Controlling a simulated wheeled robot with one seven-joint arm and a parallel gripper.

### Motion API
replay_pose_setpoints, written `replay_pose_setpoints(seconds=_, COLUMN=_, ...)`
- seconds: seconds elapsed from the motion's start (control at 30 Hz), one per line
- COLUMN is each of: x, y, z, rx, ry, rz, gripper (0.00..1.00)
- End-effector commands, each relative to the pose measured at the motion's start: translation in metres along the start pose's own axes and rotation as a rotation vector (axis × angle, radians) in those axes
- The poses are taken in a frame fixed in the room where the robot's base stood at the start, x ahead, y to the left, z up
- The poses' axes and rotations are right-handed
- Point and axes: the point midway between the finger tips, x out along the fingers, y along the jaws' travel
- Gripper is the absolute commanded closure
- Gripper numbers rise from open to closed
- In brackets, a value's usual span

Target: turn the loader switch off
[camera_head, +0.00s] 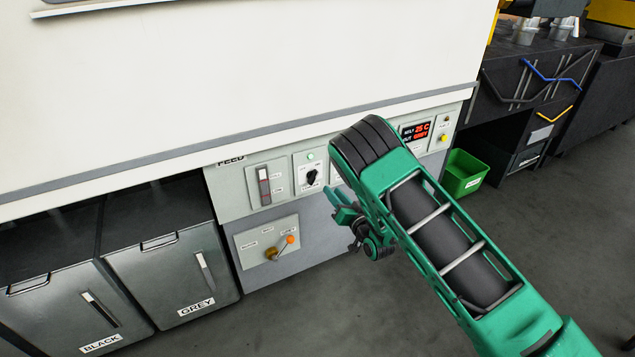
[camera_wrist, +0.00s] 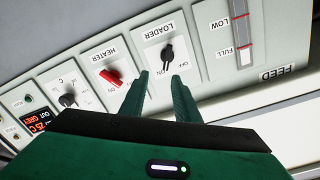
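The knob's bar appears to lie toward the ON mark. My gripper (camera_wrist: 160,77) is open and empty. Its two green fingers are apart, with the knob ahead of the gap between their tips; I see no clear contact. In the head view my gripper (camera_head: 331,198) is just right of and below the switch.
The red heater switch (camera_wrist: 111,77) sits beside the loader switch. The FULL/LOW level window (camera_head: 264,186) is on its other side. An orange-tipped lever (camera_head: 290,239) juts out on a lower plate. Bins marked BLACK and GREY (camera_head: 170,275) stand left; a green bin (camera_head: 463,172) stands right.

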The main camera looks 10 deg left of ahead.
Motion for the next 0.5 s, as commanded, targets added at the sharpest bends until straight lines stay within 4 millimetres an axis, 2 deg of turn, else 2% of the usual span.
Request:
replay_pose_setpoints(seconds=0.07, x=-0.001, y=-0.005, z=0.010, rx=0.007, ry=0.010, rz=-0.023, gripper=0.71)
replay_pose_setpoints(seconds=0.27, x=0.006, y=-0.009, z=0.014, rx=0.016, ry=0.024, rz=-0.041, gripper=0.71)
replay_pose_setpoints(seconds=0.5, x=0.043, y=-0.010, z=0.012, rx=0.016, ry=0.025, rz=-0.041, gripper=0.71)
